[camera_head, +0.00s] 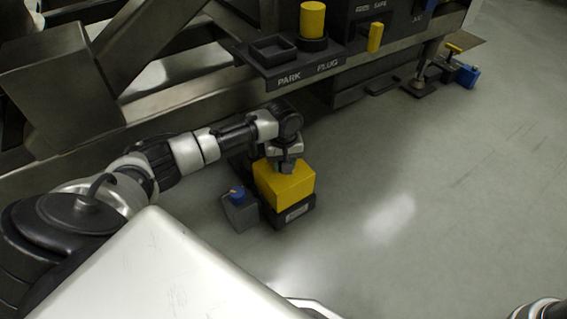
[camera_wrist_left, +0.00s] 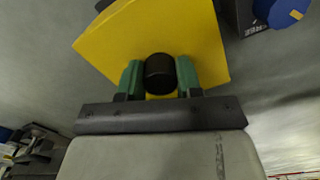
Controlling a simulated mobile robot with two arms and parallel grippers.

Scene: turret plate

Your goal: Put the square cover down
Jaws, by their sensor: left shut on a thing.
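The square yellow cover (camera_head: 285,187) is directly above a dark base block (camera_head: 291,213) with a pale label, low over the floor. I cannot tell whether it rests on the block or hangs just above it. My left gripper (camera_head: 284,167) is above the cover. In the left wrist view the green fingertips (camera_wrist_left: 160,77) are shut on the cover's round black knob (camera_wrist_left: 160,71), and the yellow cover (camera_wrist_left: 150,35) fills the upper middle. My right gripper is not in view.
A grey box (camera_head: 240,212) with a blue knob (camera_head: 238,193) stands close to the left of the block. A shelf marked PARK and PLUG (camera_head: 305,73) holds an empty tray and a yellow cylinder (camera_head: 312,20). Floor (camera_head: 420,200) to the right is clear.

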